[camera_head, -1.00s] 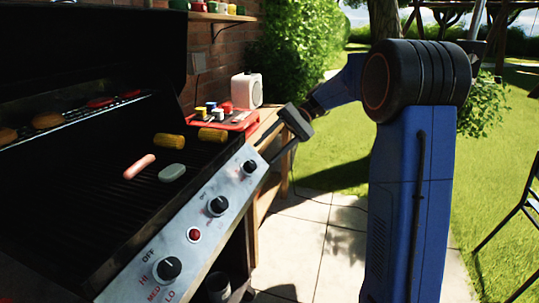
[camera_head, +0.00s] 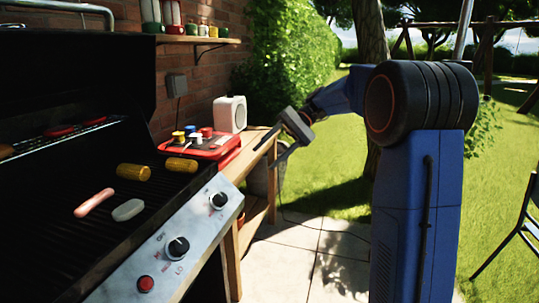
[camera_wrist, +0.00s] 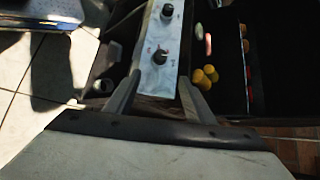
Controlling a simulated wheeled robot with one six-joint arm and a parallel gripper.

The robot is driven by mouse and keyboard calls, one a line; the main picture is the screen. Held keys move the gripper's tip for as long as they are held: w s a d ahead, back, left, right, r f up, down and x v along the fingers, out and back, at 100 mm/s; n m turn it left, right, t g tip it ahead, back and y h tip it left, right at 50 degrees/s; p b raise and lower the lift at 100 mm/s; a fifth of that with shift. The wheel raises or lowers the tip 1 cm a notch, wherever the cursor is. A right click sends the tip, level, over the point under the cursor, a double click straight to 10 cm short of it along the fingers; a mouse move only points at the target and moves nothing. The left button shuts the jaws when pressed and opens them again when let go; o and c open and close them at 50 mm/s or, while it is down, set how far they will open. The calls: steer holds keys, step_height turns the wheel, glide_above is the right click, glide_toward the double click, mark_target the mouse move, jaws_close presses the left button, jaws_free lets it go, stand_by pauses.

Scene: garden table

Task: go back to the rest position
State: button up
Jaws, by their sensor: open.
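My gripper (camera_head: 270,148) is open and empty. It hangs in the air by the edge of the wooden side table, to the right of the grill. In the wrist view my gripper (camera_wrist: 157,90) shows two spread fingers with nothing between them, and the grill's control panel (camera_wrist: 160,45) lies beyond them. My blue arm (camera_head: 415,190) stands at the right of the head view, its forearm reaching left.
The black grill (camera_head: 60,240) holds corn pieces (camera_head: 133,172), a sausage (camera_head: 94,202) and a pale oval item (camera_head: 127,210). A red tray (camera_head: 200,150) with jars and a white box (camera_head: 230,114) stand on the side table (camera_head: 243,160). Paving is free.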

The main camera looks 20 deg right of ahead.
steer(key=shift+s, duration=0.1)
steer(key=s+a+f+t+h, duration=0.1)
steer(key=s+f+t+h, duration=0.3)
steer(key=s, duration=1.3)
steer(key=s+d+f+n+t+h, duration=0.1)
steer(key=s+d+f+t+h, duration=0.1)
steer(key=s+f, duration=0.4)
steer(key=s+d+f+n+t+h, duration=0.1)
steer(key=s+d+f+t+h, duration=0.2)
steer(key=s, duration=0.7)
step_height(320, 180, down, 4)
steer(key=shift+d+r+h, duration=0.15)
steer(key=shift+d+h, duration=0.7)
steer(key=shift+h, duration=0.25)
